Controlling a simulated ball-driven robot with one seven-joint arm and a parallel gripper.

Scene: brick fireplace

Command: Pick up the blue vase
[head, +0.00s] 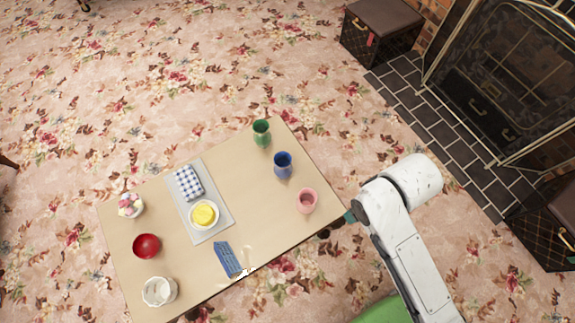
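The blue vase (282,166) stands upright on the wooden table (240,205), toward its right side. It lies between a green vase (261,133) above it and a pink cup (306,200) below it to the right. Nothing touches it and it is in full view. My white arm (408,265) rises at the lower right, with its bend just off the table's right corner. I cannot make out my gripper's fingers in this view.
A tray (215,232) holds a checked cloth (188,183) and a bowl of yellow food (203,214). A blue item (228,259), red bowl (146,246), white bowl (159,291) and flower pot (131,205) stand around it. A fireplace screen (495,85) is upper right.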

